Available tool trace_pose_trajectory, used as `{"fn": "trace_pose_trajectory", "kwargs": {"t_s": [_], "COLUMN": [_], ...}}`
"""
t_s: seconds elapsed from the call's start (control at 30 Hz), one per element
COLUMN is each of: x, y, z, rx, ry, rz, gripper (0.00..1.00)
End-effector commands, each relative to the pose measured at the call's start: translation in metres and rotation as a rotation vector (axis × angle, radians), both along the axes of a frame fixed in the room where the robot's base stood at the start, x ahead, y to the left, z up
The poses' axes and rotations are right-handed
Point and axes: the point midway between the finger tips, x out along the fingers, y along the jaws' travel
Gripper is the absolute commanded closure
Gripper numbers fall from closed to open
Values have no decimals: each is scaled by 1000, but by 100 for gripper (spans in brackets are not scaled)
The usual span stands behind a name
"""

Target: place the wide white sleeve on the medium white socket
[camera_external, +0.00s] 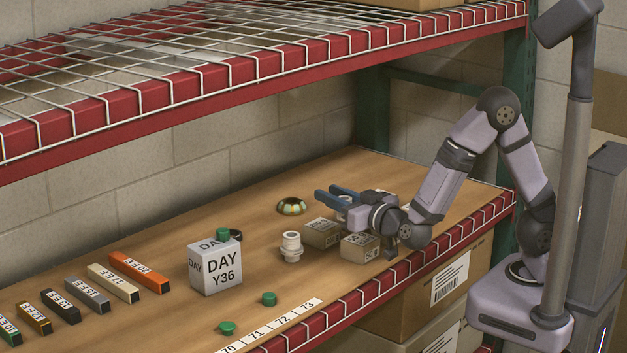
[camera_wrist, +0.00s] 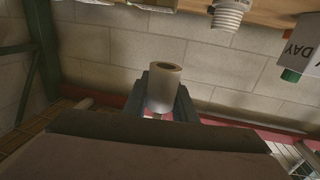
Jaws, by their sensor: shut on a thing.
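The wide white sleeve (camera_wrist: 164,84) is a short white cylinder with a round hole in its end. My gripper (camera_wrist: 166,95) is shut on it, with a finger on each side. In the external view my gripper (camera_external: 329,193) is level above the shelf, and the sleeve (camera_external: 343,201) is mostly hidden between the fingers. The white socket (camera_external: 291,247) stands upright on the wooden shelf, left of and nearer the camera than my gripper. It also shows in the wrist view (camera_wrist: 229,14), cut by the top edge. Sleeve and socket are apart.
Two small cardboard boxes (camera_external: 322,233) (camera_external: 360,247) stand under and beside my gripper. A white DAY Y36 box (camera_external: 215,267) is left of the socket. Green caps (camera_external: 269,298) lie in front, and a round green-gold piece (camera_external: 292,206) behind. A wire shelf (camera_external: 230,80) hangs above.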

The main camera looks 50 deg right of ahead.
Motion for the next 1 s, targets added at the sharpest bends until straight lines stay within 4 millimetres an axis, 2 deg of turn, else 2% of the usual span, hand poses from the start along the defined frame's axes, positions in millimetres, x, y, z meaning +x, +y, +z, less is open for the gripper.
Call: {"fn": "trace_pose_trajectory", "kwargs": {"t_s": [0.03,0.1,0.27,0.43,0.6,0.67,0.8,1.0], "x": [9,22,57,83,94,95,94,93], "y": [-14,-24,-24,15,59,70,80,83], "z": [9,21,50,70,79,77,67,61], "rx": [3,6,5,2,-1,-1,-1,1], "ry": [-4,-6,-7,-4,-2,-1,2,-1], "rz": [-36,-63,-38,91,231,269,310,319], "gripper": [97,97,97,97,97,97,97,97]}}
